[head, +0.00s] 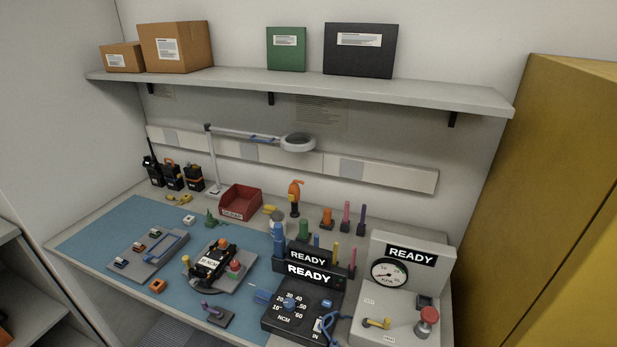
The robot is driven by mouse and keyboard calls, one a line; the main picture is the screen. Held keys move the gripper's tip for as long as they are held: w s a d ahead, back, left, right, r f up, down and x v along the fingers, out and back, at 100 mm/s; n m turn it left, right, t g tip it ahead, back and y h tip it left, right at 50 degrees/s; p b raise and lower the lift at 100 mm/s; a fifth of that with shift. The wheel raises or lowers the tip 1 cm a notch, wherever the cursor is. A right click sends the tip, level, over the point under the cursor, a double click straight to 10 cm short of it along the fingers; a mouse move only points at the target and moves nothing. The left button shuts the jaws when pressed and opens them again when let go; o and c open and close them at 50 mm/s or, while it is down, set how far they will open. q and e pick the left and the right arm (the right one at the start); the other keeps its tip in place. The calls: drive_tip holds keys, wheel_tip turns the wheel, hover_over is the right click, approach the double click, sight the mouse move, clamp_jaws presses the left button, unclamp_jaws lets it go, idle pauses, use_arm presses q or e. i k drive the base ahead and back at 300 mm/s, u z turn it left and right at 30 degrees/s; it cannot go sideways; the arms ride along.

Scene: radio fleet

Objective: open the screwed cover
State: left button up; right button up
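A black device (213,262), looking like a radio, lies in a grey fixture (240,280) on the blue mat, with a light label and red and yellow knobs around it. A screwed cover cannot be clearly made out at this size; it may be part of this device. Neither of my grippers shows in the head view.
A control box with a dial (291,304) and "READY" displays stands right of the mat, beside a gauge unit (390,300). A red bin (240,203), lamp (298,142) and several radios (173,176) stand behind. A yellow cabinet (545,210) bounds the right.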

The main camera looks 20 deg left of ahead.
sight(210, 262)
drive_tip(key=u, duration=1.8)
drive_tip(key=k, duration=0.65)
drive_tip(key=u, duration=0.55)
drive_tip(key=i, duration=0.75)
drive_tip(key=z, duration=0.95)
drive_tip(key=i, duration=0.75)
drive_tip(key=z, duration=0.85)
